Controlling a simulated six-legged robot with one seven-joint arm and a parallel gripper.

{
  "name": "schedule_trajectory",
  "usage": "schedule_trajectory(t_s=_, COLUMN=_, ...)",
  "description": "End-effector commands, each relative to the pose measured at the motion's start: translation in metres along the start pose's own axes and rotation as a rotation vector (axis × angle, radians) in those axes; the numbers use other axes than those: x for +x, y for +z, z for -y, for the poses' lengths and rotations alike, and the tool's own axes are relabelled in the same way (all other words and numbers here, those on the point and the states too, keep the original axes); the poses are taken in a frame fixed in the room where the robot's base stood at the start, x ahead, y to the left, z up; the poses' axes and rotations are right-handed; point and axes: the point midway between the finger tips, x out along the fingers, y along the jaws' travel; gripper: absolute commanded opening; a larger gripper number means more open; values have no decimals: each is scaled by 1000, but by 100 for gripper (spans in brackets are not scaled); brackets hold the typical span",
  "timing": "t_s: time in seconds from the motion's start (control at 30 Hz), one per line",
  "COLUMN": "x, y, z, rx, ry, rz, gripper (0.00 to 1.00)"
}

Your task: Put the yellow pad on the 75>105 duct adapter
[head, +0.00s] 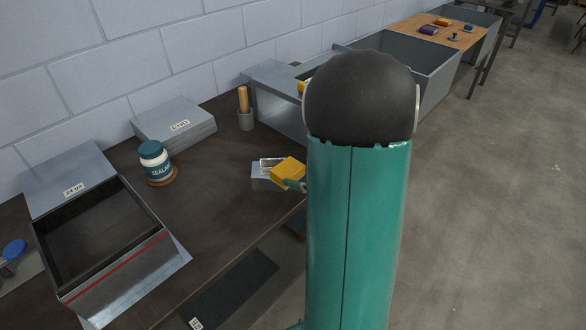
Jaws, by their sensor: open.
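The yellow pad (288,167) is on the dark bench near its front edge. It overlaps the right end of a small grey metal piece (261,181) with a shiny top, and seems to rest on it. No 75>105 label is readable, so I cannot tell whether this piece is the adapter. A small teal tip of my gripper (295,185) shows just beside the pad's lower right corner. The jaws are open, but my own teal arm hides most of the gripper. I cannot tell whether it touches the pad.
Behind are a sealant jar (153,164), flat sheets labelled END (174,124) and a wooden-handled tool in a cup (244,105). Large grey ducting (277,100) lies along the wall. Bare bench (215,190) shows mid-left.

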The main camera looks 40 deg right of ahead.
Motion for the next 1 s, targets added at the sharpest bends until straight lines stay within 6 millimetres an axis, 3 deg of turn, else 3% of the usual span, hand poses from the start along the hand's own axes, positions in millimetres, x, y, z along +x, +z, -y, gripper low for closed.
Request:
schedule_trajectory(t_s=0.13, x=-21, y=0, z=1, rx=-1, ry=-2, rz=1, gripper=100)
schedule_trajectory(t_s=0.37, x=-27, y=2, z=0, rx=9, ry=-5, rz=-1, gripper=100)
schedule_trajectory(t_s=0.53, x=-16, y=31, z=2, rx=187, ry=-105, rz=6, gripper=100)
schedule_trajectory(t_s=0.77, x=-10, y=100, z=-13, rx=838, ry=-352, rz=101, gripper=100)
schedule_trajectory(t_s=0.87, x=-16, y=120, z=-34, rx=1174, ry=-430, rz=158, gripper=100)
schedule_trajectory(t_s=1.0, x=-32, y=135, z=-78, rx=1666, ry=-519, rz=224, gripper=100)
